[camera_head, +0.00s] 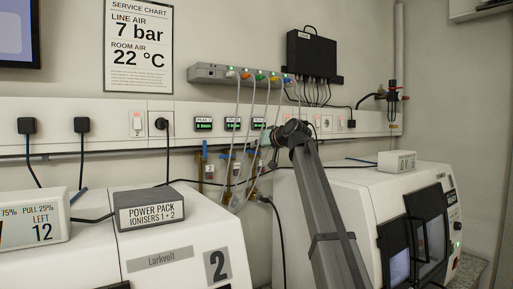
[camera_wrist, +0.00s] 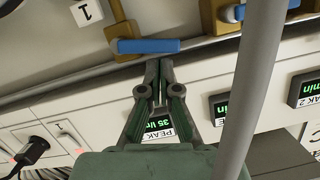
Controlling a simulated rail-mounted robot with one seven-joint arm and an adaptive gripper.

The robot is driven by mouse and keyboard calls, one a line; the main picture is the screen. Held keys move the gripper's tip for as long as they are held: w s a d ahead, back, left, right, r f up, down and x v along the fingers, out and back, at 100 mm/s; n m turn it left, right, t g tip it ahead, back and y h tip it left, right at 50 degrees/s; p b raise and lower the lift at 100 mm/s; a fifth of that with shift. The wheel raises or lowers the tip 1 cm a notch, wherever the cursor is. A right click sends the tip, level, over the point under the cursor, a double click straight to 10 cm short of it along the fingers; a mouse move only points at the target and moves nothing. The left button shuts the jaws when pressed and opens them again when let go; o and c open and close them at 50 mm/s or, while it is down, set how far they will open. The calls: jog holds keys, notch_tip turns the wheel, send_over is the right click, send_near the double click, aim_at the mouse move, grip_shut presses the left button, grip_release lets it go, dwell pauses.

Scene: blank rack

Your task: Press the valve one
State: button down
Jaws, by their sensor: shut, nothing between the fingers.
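In the wrist view, a blue lever (camera_wrist: 146,46) sits on a brass-coloured valve body (camera_wrist: 120,22), with a white tag reading 1 (camera_wrist: 87,11) beside it. My green gripper (camera_wrist: 158,68) is shut and empty. Its fingertips are just below the lever in the picture; I cannot tell whether they touch it. In the head view, my gripper (camera_head: 266,137) is at the wall panel, partly hidden by my wrist. Small valves with blue parts (camera_head: 225,157) show below the panel to its left, too small to tell apart.
A second valve with a blue lever (camera_wrist: 234,13) is at the right, partly behind a grey tube (camera_wrist: 258,75). A green-lit display (camera_wrist: 158,124) is behind the fingers. Hoses hang from a manifold (camera_head: 238,75). A power pack box (camera_head: 150,207) stands on the left machine.

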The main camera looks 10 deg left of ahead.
jog(key=r, duration=0.2)
jog(key=r+p, duration=0.1)
jog(key=r, duration=0.1)
jog(key=shift+w+d+r, duration=0.1)
jog(key=shift+w+d, duration=0.25)
jog(key=shift+w, duration=0.05)
jog(key=b+v, duration=0.2)
jog(key=v, duration=0.8)
jog(key=shift+f, duration=0.35)
jog(key=shift+d, duration=0.1)
